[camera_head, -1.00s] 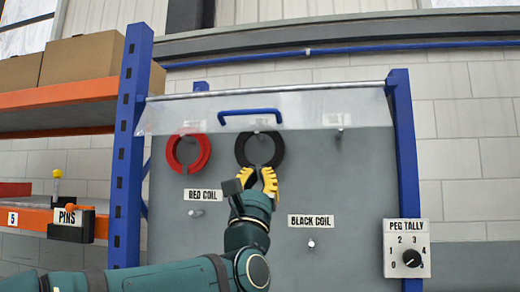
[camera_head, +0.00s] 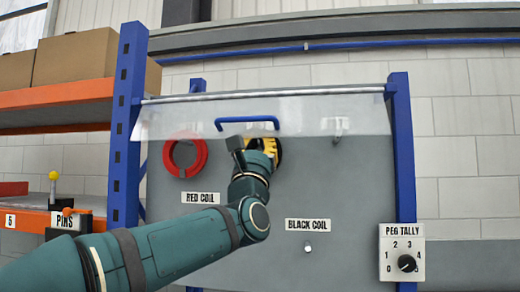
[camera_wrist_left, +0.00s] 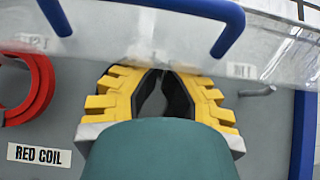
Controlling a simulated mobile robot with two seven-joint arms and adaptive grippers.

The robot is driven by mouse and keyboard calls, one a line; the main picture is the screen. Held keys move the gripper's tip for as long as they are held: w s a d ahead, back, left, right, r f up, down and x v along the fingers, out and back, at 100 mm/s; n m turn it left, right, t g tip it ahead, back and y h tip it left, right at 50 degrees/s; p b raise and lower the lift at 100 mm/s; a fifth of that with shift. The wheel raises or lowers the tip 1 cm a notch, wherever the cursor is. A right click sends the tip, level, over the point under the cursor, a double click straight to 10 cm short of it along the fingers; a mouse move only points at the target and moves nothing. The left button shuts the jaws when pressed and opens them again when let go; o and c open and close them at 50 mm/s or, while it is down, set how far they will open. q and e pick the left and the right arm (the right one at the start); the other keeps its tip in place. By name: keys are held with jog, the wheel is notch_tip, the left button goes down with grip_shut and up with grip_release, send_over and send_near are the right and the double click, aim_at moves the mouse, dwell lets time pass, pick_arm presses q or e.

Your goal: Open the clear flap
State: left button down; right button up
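The clear flap (camera_head: 180,120) hangs from a rail across the grey board, its lower edge in front of the board's upper part. Its blue handle (camera_head: 247,123) also spans the top of the left wrist view (camera_wrist_left: 150,8). My left gripper (camera_head: 268,147) is just below the handle, in front of where the black coil hung. In the left wrist view its yellow fingers (camera_wrist_left: 163,74) stand apart, tips near the flap's lower edge, holding nothing of the handle. The black coil is mostly hidden; I cannot tell whether the dark arcs between the fingers are coil or pads. My right gripper is not in view.
A red coil (camera_head: 169,160) hangs left of my gripper. Bare pegs stick out of the board, one behind the flap (camera_head: 337,132). Blue posts (camera_head: 403,160) flank the board. A peg tally dial (camera_head: 402,253) is lower right, and orange shelving (camera_head: 60,100) is left.

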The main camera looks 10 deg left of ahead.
pick_arm(q)
jog(key=shift+s+r+g+y+p, duration=0.15)
jog(key=shift+s+g+y+p, duration=0.15)
jog(key=shift+s+g, duration=0.1)
dwell(0.5)
jog(key=shift+s+r+g+p, duration=0.35)
jog(key=shift+s+g+p, duration=0.25)
jog(key=shift+s, duration=0.05)
jog(key=s+g+p, duration=0.1)
jog(key=s+r+g+p, duration=0.1)
jog(key=p, duration=0.1)
jog(key=shift+s+r+g+p, duration=0.1)
jog(key=shift+r+g+p, duration=0.1)
jog(key=shift+g+p, duration=0.1)
jog(key=s+r+g+p, duration=0.1)
jog(key=p, duration=0.1)
jog(key=shift+s+r+p, duration=0.1)
jog(key=shift+s+p, duration=0.25)
notch_tip(320, 180, up, 6)
jog(key=p, duration=0.2)
send_over(253, 120)
jog(key=s, duration=0.4)
jog(key=shift+w+r+p, duration=0.15)
jog(key=shift+r+p, duration=0.35)
jog(key=shift+r, duration=0.55)
